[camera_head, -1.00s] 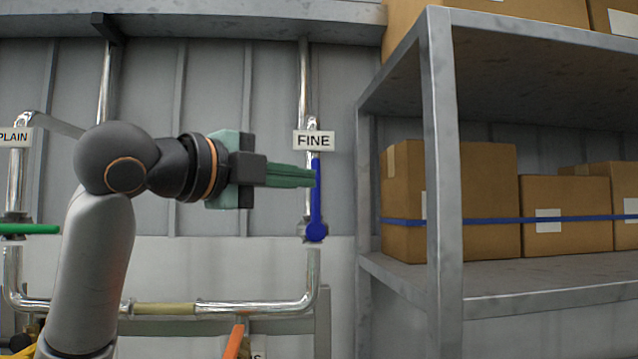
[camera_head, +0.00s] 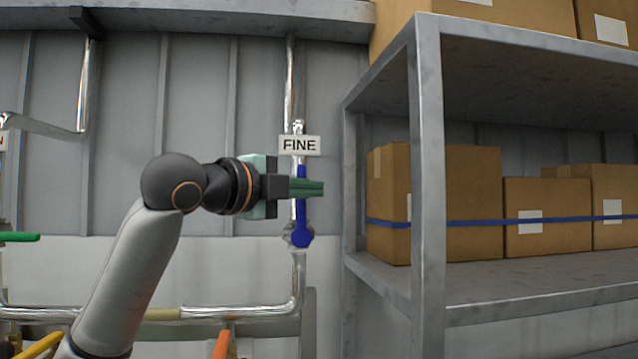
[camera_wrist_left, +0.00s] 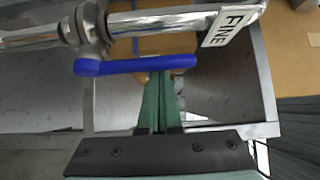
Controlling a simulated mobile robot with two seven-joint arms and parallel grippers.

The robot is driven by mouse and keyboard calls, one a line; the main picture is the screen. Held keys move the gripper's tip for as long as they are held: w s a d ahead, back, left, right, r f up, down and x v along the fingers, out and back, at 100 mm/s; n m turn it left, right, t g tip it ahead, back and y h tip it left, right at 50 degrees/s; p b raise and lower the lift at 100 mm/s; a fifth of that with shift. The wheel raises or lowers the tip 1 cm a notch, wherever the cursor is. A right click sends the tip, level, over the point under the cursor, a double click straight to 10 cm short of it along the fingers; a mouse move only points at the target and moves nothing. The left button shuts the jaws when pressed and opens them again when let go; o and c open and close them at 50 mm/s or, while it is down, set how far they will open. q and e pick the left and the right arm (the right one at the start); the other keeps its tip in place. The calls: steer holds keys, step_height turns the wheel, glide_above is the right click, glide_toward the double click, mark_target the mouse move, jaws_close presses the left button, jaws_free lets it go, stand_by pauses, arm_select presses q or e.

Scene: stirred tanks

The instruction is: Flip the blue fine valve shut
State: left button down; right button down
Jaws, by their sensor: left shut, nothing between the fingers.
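The blue fine valve handle (camera_head: 301,222) stands upright, in line with its vertical pipe, below the FINE label (camera_head: 299,145). It also shows in the left wrist view as a blue bar (camera_wrist_left: 136,65) running along the pipe. My left gripper (camera_head: 322,188) is shut and empty. Its green fingers cross in front of the upper part of the handle, with the tips to the right of it. In the left wrist view the fingertips (camera_wrist_left: 161,74) reach the handle's edge near its free end; I cannot tell whether they touch. My right gripper is not in view.
A grey metal shelf (camera_head: 428,180) with cardboard boxes (camera_head: 472,200) stands close to the right of the valve. A green handle (camera_head: 20,237) lies level at the far left. An orange handle (camera_head: 222,345) sits low in front. Pipes run along the wall.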

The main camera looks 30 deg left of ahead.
arm_select(q)
steer(key=shift+s+a, duration=0.1)
steer(key=shift+a, duration=0.2)
steer(key=shift+f, duration=0.1)
